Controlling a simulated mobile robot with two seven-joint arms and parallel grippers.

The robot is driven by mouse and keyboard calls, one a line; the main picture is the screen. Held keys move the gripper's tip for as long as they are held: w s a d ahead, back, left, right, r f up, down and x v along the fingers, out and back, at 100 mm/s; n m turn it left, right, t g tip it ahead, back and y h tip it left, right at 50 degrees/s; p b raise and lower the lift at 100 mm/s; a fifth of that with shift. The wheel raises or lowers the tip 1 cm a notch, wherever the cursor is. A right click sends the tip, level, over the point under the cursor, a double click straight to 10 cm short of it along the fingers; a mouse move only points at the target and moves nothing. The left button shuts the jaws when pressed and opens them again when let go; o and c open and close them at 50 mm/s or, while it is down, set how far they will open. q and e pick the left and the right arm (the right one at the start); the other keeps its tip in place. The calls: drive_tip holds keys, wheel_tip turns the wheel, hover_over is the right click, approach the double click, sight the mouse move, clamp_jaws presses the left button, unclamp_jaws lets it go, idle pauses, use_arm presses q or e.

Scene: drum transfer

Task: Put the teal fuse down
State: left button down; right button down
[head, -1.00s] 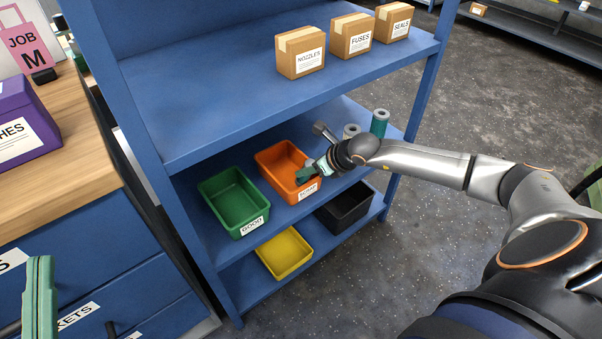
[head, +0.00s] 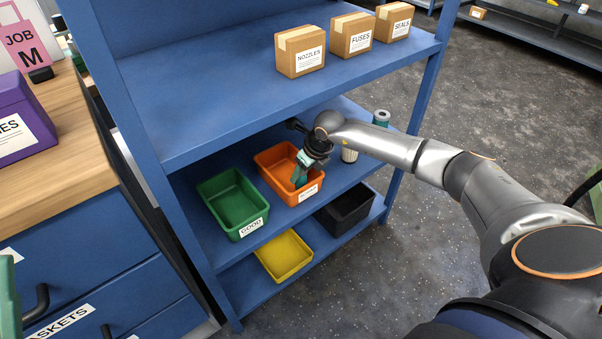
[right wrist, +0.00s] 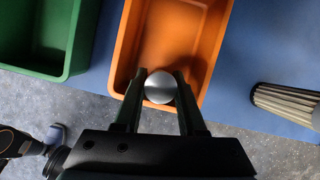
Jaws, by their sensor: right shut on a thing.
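My right gripper (head: 300,176) reaches over the orange bin (head: 263,164) on the middle shelf, fingers pointing down. It is shut on the teal fuse, whose round silver end (right wrist: 160,87) shows between the two fingers in the right wrist view. In that view the fuse lies over the near end of the orange bin (right wrist: 222,45). The fuse's teal body is mostly hidden, and I cannot tell whether it touches the bin floor. Only a green sliver of my left gripper (head: 8,300) shows at the left edge.
A green bin (head: 232,200) marked GOOD stands left of the orange one. A pale pleated cylinder (head: 349,154) and a teal cylinder (head: 380,118) stand to its right. Yellow (head: 285,268) and black (head: 345,222) bins sit below. The upper shelf (head: 200,105) hangs above.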

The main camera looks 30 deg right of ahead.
drive_tip(key=shift+f, duration=0.1)
drive_tip(key=shift+c, duration=2.4)
unclamp_jaws()
